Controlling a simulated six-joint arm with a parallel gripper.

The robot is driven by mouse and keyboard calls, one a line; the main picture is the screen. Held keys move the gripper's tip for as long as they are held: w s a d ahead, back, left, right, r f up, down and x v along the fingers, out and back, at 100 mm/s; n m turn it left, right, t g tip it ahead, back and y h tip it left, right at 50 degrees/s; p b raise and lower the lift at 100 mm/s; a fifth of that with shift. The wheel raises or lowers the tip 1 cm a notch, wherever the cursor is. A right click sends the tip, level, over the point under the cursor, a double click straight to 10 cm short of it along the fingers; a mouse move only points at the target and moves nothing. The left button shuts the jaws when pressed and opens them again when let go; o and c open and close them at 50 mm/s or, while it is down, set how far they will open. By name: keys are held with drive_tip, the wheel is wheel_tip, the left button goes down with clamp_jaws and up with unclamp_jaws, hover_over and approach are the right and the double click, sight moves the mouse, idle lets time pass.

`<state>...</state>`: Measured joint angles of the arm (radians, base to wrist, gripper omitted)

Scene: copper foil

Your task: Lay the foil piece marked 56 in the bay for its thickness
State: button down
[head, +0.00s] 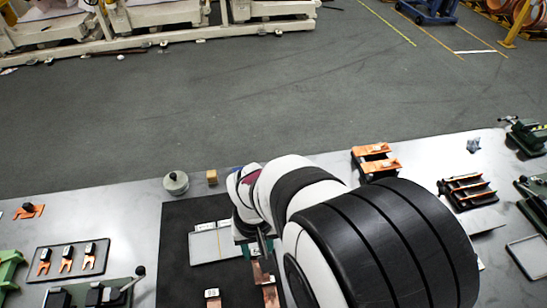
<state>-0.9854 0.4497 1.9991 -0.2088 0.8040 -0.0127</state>
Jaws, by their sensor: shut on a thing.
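My gripper (264,246) is low over the dark mat (180,235), partly hidden by my arm. It is shut, and a copper foil piece (262,272) shows just below the jaws. I cannot read a number on that piece. Another copper piece (271,298) lies just in front of it, and a third (213,304) with a small pale label lies to the left, cut by the bottom edge. A pale grey tray (208,247) with white labels along its back edge lies on the mat, left of my gripper. My arm may hide more bays or pieces.
A round metal weight (176,183) and a small brown block (212,177) stand behind the mat. Orange holders (375,160) and a dark rack (467,190) stand to the right. A plate with several orange forked pieces (67,260) is at the left. Bare metal tabletop (110,205) is clear at the back left.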

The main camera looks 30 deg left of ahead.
hover_over(229, 270)
wheel_tip(229, 270, down, 5)
drive_tip(key=shift+d+r, duration=0.1)
drive_tip(key=shift+d, duration=0.05)
drive_tip(key=shift+f, duration=1.85)
drive_tip(key=shift+c, duration=2.1)
unclamp_jaws()
drive_tip(key=shift+f, duration=0.15)
